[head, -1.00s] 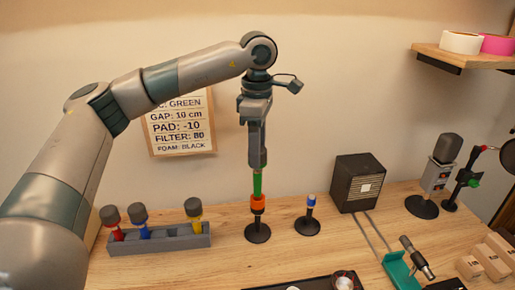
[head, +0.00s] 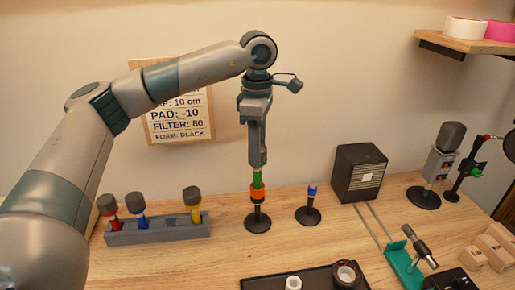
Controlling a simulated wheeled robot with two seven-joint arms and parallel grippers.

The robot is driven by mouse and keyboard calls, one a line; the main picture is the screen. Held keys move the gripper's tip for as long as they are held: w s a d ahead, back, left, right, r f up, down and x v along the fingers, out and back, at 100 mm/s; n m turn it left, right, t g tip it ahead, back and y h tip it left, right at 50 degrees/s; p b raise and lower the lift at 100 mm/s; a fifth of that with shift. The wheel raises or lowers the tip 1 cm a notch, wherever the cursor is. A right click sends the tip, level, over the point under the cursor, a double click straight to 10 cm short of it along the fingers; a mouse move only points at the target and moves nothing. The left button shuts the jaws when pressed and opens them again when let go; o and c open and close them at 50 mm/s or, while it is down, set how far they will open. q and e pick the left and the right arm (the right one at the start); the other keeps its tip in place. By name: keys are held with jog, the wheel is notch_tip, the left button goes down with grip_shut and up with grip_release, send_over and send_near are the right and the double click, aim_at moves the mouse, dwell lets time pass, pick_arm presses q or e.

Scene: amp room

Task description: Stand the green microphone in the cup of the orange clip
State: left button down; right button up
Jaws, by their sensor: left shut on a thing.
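The green microphone (head: 258,178) is upright, and my left gripper (head: 257,164) is shut on its upper part from above. The orange clip (head: 257,194) sits on top of a short black round-based stand (head: 257,219) on the table. The lower end of the green microphone is at the clip's cup and appears to be inside it; a thin dark and green bit shows just under the orange ring. The microphone's head is hidden by the gripper. My right gripper is not in view.
A grey rack (head: 158,230) holds red, blue and yellow microphones at left. A blue-topped stand (head: 309,208) is to the right, with a black speaker box (head: 359,172) behind it. A black tray (head: 312,277) lies in front. Bare table surrounds the orange clip's stand.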

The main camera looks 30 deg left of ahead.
pick_arm(q)
jog(key=c, duration=1.1)
grip_release()
jog(key=shift+r, duration=0.15)
